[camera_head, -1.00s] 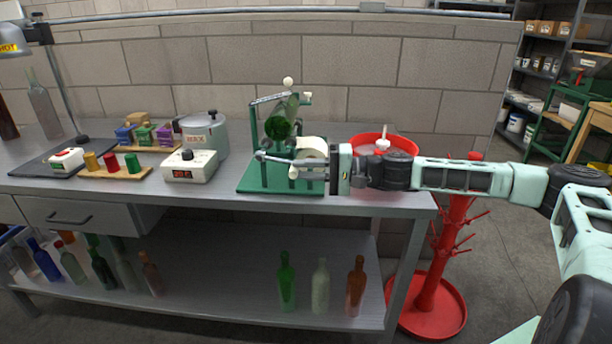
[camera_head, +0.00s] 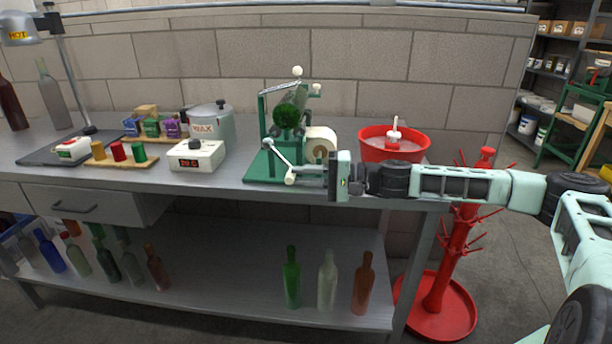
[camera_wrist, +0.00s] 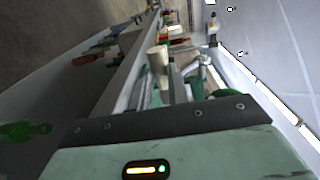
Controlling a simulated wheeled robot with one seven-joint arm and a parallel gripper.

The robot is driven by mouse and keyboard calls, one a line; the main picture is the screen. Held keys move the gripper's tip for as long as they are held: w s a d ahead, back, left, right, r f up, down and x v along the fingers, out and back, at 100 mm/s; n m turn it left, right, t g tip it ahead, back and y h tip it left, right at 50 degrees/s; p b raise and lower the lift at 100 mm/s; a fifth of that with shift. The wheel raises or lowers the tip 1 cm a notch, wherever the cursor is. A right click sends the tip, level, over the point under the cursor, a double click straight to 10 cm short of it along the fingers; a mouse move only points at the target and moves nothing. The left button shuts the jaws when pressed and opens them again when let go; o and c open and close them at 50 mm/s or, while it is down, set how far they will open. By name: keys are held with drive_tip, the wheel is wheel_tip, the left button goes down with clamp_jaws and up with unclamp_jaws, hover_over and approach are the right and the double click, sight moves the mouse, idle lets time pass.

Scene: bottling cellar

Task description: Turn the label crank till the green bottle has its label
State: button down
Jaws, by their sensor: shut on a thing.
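The green labeller (camera_head: 262,172) stands on the bench. The green bottle (camera_head: 288,114) lies in its top cradle with its round base toward me. Its upper side looks greyish, and I cannot tell whether that is a label. A cream label roll (camera_head: 321,143) sits on the labeller's right. The crank arm (camera_head: 280,158) slopes down to the right to a cream handle (camera_head: 290,178). My gripper (camera_head: 304,176) reaches in from the right and is shut on the crank handle. The handle's cream end (camera_wrist: 157,58) shows in the wrist view; the fingers are hard to make out there.
A red tub (camera_head: 385,153) stands right of the labeller, near my wrist. Left are a white box with a red display (camera_head: 197,157) and a grey wax pot (camera_head: 212,124). A red bottle tree (camera_head: 450,250) stands off the bench's right end. Several bottles stand on the lower shelf.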

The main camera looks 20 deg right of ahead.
drive_tip(key=shift+s+f, duration=0.1)
drive_tip(key=shift+f, duration=0.15)
drive_tip(key=c, duration=1.3)
unclamp_jaws()
drive_tip(key=shift+c, duration=0.2)
drive_tip(key=shift+r, duration=0.1)
drive_tip(key=b+v, duration=0.1)
drive_tip(key=v, duration=1.6)
drive_tip(key=shift+d, duration=0.2)
drive_tip(key=shift+s, duration=0.1)
